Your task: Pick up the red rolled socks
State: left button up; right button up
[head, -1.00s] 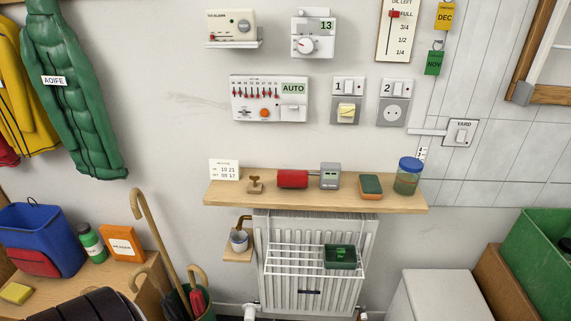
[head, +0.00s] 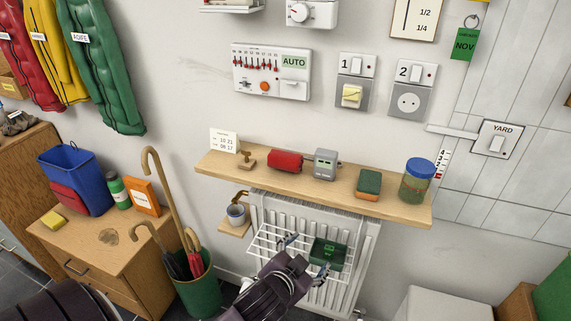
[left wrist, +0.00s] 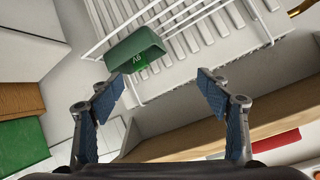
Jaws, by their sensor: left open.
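The red rolled socks (head: 285,161) lie on the wooden wall shelf (head: 225,167), between a wooden stamp-like piece and a grey box. My left gripper (head: 306,256) is open and empty. It is below the shelf, in front of the white radiator rack, with its fingers close to a dark green box (head: 328,254). In the left wrist view the open fingers (left wrist: 162,84) frame the radiator, with the green box (left wrist: 135,50) near one fingertip. A red patch (left wrist: 276,142) shows beyond the shelf edge there; I cannot tell if it is the socks. My right gripper is out of view.
Canes stand in a green bin (head: 198,290).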

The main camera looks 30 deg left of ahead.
pick_arm(q)
jog(key=w+d+r+m+t+h, duration=0.2)
jog(key=r+t, duration=0.1)
jog(key=r, duration=0.6)
jog(key=w+d+r+m+t+h, duration=0.1)
jog(key=w+d+r+m+t, duration=0.15)
jog(key=r, duration=0.65)
jog(key=w+d+r+m+t+h, duration=0.2)
jog(key=w+r+t, duration=0.15)
jog(key=r, duration=0.55)
jog(key=s+d+r+m+g+h, duration=0.3)
jog(key=d+r+m+g+h, duration=0.15)
jog(key=d+m+h, duration=0.5)
jog(key=s+d+r+m+g+h, duration=0.35)
jog(key=d+m+g+h, duration=0.2)
jog(key=m, duration=0.65)
jog(key=m+g+y, duration=0.2)
jog(key=g+y, duration=0.3)
jog(key=y, duration=1.5)
send_near(284, 153)
jog(key=x, duration=0.4)
jog(key=p+x, duration=0.1)
jog(key=x, duration=0.6)
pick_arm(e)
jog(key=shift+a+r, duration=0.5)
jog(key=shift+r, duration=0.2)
